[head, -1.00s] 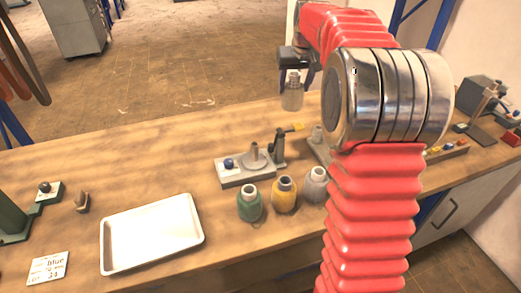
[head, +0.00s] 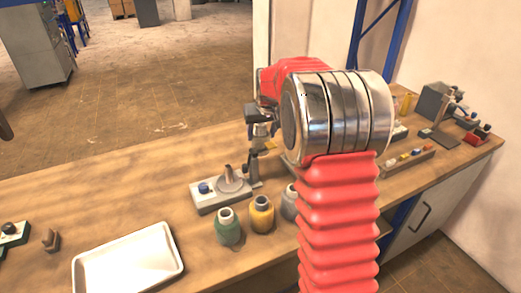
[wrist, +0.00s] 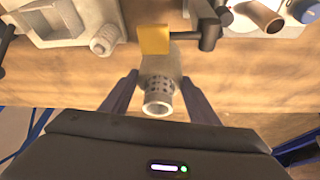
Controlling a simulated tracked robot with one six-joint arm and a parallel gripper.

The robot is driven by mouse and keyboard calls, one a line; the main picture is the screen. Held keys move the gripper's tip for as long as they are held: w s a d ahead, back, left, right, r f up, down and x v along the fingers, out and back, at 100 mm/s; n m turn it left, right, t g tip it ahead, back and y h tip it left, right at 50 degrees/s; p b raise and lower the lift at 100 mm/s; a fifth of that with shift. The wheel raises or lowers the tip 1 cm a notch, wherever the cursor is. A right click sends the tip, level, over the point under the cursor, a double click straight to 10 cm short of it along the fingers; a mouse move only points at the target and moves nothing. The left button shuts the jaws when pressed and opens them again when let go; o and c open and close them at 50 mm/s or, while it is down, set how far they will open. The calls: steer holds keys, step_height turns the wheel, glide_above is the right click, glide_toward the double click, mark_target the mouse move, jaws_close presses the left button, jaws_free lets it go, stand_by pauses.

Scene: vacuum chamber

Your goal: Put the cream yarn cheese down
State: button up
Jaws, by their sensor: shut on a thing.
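My gripper (wrist: 160,92) is shut on the cream yarn cheese (wrist: 162,72), a pale package on a hollow, dotted tube that points toward the wrist camera. In the head view my gripper (head: 260,122) is beyond my arm, above the bench near the post of a grey device (head: 220,200) with a blue knob and a cone. The held cheese is mostly hidden there. I cannot tell whether it touches anything below. A green yarn cheese (head: 228,232), a yellow one (head: 262,216) and a partly hidden grey one (head: 289,206) stand upright in front of the device.
A white tray (head: 128,262) lies at the front left of the wooden bench (head: 110,190). The bench between tray and device is clear. A strip with coloured knobs (head: 408,160) and other equipment stand to the right. In the wrist view a yellow tab (wrist: 153,39) is close beyond the cheese.

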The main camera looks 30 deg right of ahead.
mark_target(262, 148)
steer(key=shift+f, duration=1.25)
steer(key=shift+f, duration=2.25)
steer(key=shift+f, duration=0.1)
steer(key=o, duration=1.6)
